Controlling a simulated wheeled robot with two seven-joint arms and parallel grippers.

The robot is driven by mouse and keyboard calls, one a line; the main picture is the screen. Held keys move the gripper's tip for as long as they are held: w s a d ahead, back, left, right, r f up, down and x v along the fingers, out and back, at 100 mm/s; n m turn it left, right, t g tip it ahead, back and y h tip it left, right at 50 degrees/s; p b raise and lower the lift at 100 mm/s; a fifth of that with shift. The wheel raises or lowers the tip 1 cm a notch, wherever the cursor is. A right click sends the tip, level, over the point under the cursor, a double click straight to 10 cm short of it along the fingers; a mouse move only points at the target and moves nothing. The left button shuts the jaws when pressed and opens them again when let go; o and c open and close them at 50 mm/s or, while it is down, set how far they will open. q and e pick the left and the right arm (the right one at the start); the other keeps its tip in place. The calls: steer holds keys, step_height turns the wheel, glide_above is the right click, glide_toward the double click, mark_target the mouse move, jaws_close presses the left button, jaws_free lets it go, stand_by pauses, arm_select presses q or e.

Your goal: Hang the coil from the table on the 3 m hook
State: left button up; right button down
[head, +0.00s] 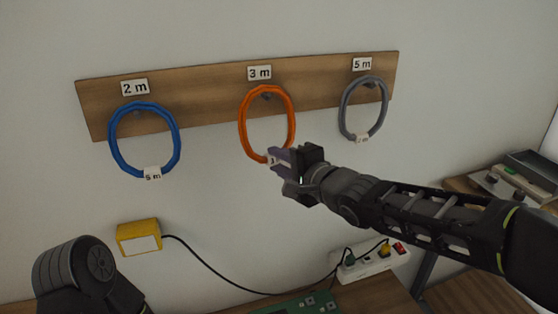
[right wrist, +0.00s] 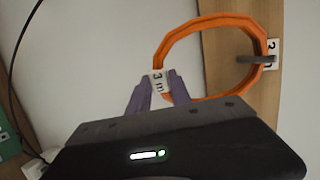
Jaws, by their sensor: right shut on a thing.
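The orange coil (head: 241,122) is up at the board below the "3 m" label (head: 259,73). In the right wrist view the coil (right wrist: 205,22) has the 3 m hook (right wrist: 258,59) reaching through its loop at the label end; whether its weight rests on the hook I cannot tell. My right gripper (head: 277,159) is shut on the coil's lower end, at its white tag, which reads "3 m" in the right wrist view (right wrist: 158,82). The fingers hide part of the lower end. My left gripper is out of view; only part of that arm shows at bottom left.
A blue coil (head: 113,145) tagged "5 m" hangs under "2 m" (head: 135,87). A grey coil (head: 345,110) hangs under "5 m" (head: 362,63). Below are a yellow box (head: 138,238), a cable, a power strip (head: 372,262) and a green board (head: 300,304).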

steer(key=c, duration=1.1)
jaws_free()
steer(key=p+v, duration=0.2)
steer(key=v, duration=0.5)
steer(key=shift+s+d+p, duration=0.2)
steer(key=shift+s+p, duration=0.2)
steer(key=shift+f, duration=0.15)
step_height(320, 180, down, 7)
steer(key=b, duration=0.4)
steer(key=shift+b, duration=0.35)
